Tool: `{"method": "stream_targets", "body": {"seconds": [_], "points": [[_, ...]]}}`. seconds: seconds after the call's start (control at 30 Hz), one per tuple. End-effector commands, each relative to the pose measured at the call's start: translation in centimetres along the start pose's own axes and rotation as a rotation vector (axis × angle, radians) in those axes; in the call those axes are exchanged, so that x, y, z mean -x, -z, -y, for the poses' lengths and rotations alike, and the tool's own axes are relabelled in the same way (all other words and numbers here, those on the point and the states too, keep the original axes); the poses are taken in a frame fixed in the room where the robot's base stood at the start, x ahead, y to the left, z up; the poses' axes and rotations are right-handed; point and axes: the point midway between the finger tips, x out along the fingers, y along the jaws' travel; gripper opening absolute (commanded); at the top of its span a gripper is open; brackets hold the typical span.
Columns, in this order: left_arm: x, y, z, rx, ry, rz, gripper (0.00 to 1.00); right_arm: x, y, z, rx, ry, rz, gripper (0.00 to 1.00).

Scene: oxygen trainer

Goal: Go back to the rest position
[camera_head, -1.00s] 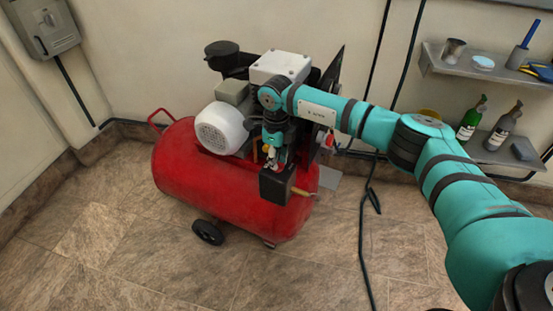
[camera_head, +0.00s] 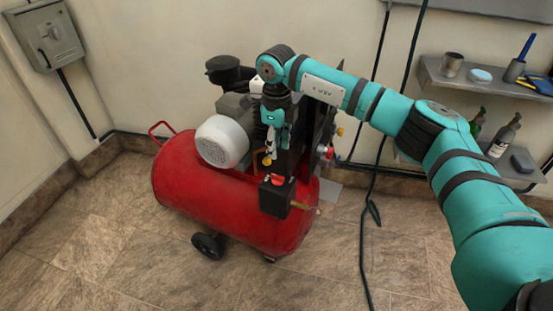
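My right arm comes in from the right edge and bends down at the wrist. My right gripper (camera_head: 273,148) points downward above the black switch box (camera_head: 277,195) with a red top, on the front end of the red compressor (camera_head: 225,200). There is a gap between the fingertips and the box's red top. The fingers are small and dark parts lie behind them, so their opening is unclear. No held object can be made out. My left gripper is not in view.
A power cable (camera_head: 363,235) hangs to the floor right of the compressor. A wall shelf (camera_head: 480,84) with a cup and tools is at the right, with bottles (camera_head: 503,135) below. A grey wall box (camera_head: 45,36) is at the upper left. The tiled floor (camera_head: 100,240) is clear in front.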

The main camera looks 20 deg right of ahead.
Motion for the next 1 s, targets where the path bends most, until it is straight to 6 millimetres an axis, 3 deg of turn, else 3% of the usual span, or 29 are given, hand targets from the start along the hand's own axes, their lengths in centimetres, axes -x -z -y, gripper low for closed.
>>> {"method": "stream_targets", "body": {"seconds": [0.23,0.73,0.87,0.97,1.0], "points": [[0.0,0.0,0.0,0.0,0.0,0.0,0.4,1.8,0.0,0.0,0.0,-0.001,0.0,0.35],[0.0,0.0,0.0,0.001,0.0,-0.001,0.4,1.2,-0.6,-0.8,0.009,-0.021,0.02,0.35],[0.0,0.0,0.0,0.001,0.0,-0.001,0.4,-1.0,-3.3,-4.7,0.044,-0.137,0.132,0.35],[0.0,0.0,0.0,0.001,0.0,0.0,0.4,-2.8,-6.8,-10.4,0.058,-0.312,0.297,0.35],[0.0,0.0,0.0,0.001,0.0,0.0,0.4,-3.1,-8.3,-13.2,0.051,-0.401,0.38,0.35]]}}
